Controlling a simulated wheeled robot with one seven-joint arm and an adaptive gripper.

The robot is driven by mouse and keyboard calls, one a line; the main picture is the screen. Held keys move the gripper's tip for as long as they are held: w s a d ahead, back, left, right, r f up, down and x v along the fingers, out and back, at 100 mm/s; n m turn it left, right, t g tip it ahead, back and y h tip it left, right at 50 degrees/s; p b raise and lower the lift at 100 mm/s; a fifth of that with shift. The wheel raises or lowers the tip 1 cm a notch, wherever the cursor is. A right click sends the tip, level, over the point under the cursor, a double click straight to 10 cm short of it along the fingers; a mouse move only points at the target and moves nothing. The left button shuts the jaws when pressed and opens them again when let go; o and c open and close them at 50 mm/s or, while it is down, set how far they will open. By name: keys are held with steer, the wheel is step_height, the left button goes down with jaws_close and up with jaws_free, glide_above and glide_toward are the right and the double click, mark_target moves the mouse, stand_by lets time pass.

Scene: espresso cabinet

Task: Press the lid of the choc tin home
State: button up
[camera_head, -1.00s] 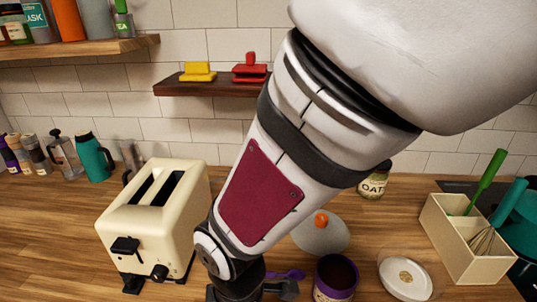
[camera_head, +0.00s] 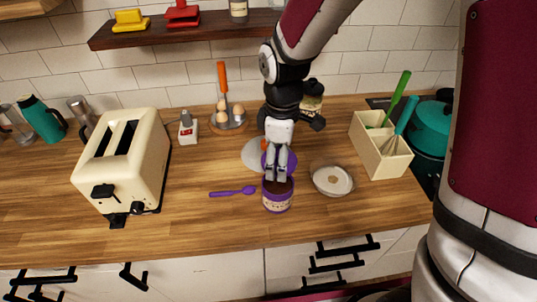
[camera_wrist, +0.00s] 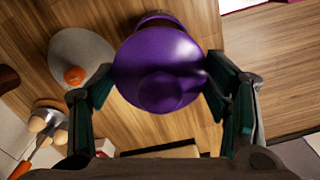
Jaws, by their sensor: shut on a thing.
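The choc tin (camera_head: 277,203) is purple with a pale label and stands on the wooden counter near its front. Its dark open mouth shows partly below my gripper. My gripper (camera_head: 277,177) is above the tin, pointing down, shut on the purple lid (camera_head: 290,160). In the wrist view the lid (camera_wrist: 165,55), round with a raised knob, sits between the two fingers and covers most of the tin, whose edge shows just beyond it. The lid looks tilted and apart from the tin's rim; the exact gap is hard to tell.
A purple spoon (camera_head: 233,192) lies left of the tin, and a pale round dish (camera_head: 332,180) lies right. A grey lid with an orange knob (camera_wrist: 75,75) lies behind. A cream toaster (camera_head: 125,165) stands left, a utensil box (camera_head: 383,150) right.

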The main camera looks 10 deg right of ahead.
steer(key=shift+w+f+b, duration=0.15)
steer(key=shift+f+b, duration=0.75)
steer(key=shift+f, duration=1)
steer(key=shift+f+b, duration=0.4)
steer(key=shift+f, duration=0.8)
steer(key=shift+f+p, duration=0.15)
steer(key=shift+p, duration=0.15)
stand_by(0.5)
steer(key=o, duration=1.2)
steer(key=shift+r+p, duration=1.6)
steer(key=shift+r, duration=1.9)
steer(key=shift+c, duration=0.3)
